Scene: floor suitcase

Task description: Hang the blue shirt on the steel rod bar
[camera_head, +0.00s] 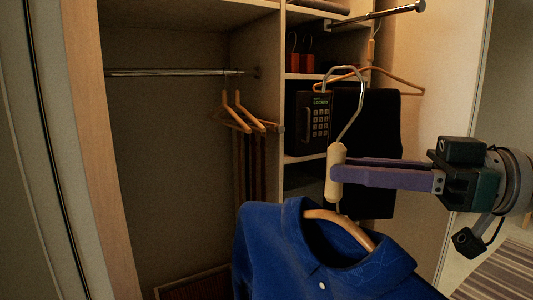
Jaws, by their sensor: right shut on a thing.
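The blue shirt (270,250) hangs on a wooden hanger in the lower middle, and its lower part is cut off by the frame. The hanger has a pale grip piece (336,190) on its neck and a metal hook (361,98) that points up, open to the left. My right gripper (339,174), with purple fingers, comes in from the right and is shut on the pale grip piece. The steel rod bar (170,72) runs across the closet at the left. The hook is to the right of the rod and apart from it. My left gripper is not in view.
A safe with a keypad (318,118) sits on the shelves behind the hook.

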